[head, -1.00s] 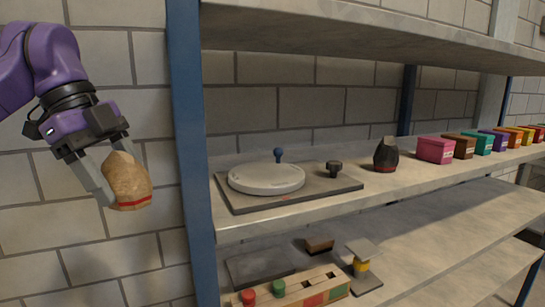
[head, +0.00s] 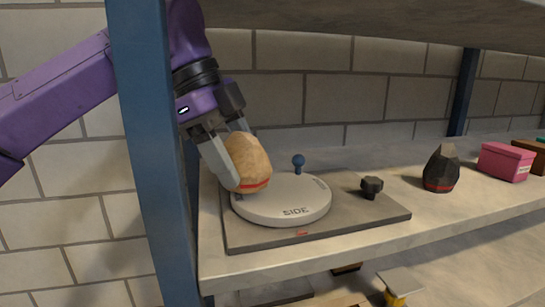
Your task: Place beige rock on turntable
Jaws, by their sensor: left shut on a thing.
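The beige rock (head: 250,162), with a red band near its base, is at the left part of the white round turntable (head: 290,205). My left gripper (head: 228,165) is shut on the rock from the left and above. The rock's base overlaps the turntable's surface in the picture; I cannot tell whether it touches. The turntable sits on a dark grey base plate (head: 375,220) and shows the word "SIDE" on its front. My right gripper is not in view.
A blue-knobbed lever (head: 298,162) stands behind the turntable. A black knob (head: 371,187) is on the plate's right. A black rock (head: 441,168) and a pink box (head: 506,161) stand further right. A blue post (head: 150,150) rises at the left, with another shelf above.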

